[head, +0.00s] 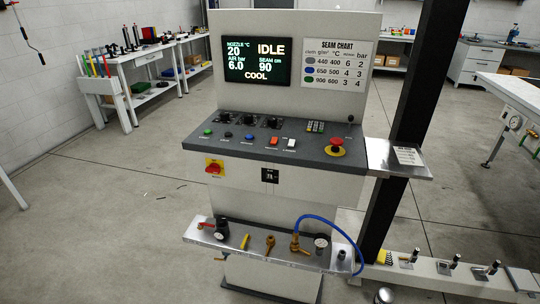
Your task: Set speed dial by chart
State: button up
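A light grey control cabinet (286,190) stands in the middle of the head view. Its sloped dark panel (310,155) carries three black dials, at left (227,118), middle (249,119) and right (273,122). Their labels and pointer settings are too small to read, so I cannot tell which is the speed dial. The seam chart (336,69) is right of the screen, with grey, blue and green rows; its first columns appear to read 440 400, 650 500 and 900 600. The screen (257,60) reads IDLE, nozzle 20 °C, air 6.0 bar, seam 90 cm, COOL. My gripper is not in view.
Several push buttons, an orange rocker (273,140), a white rocker (291,143) and a red emergency stop (337,146) share the panel. A red-yellow switch (214,167) is below. A lower shelf (265,245) holds valves and a blue hose (335,227). A dark post (410,110) stands at right.

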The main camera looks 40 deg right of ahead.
aim_at(248, 117)
jog(key=i+j+z, duration=0.45)
jog(key=j, duration=0.2)
jog(key=i+j+z, duration=0.25)
jog(key=j, duration=0.15)
jog(key=j+z, duration=0.2)
jog(key=j, duration=0.15)
jog(key=i+j+z, duration=0.25)
jog(key=j, duration=0.2)
jog(key=k, duration=0.1)
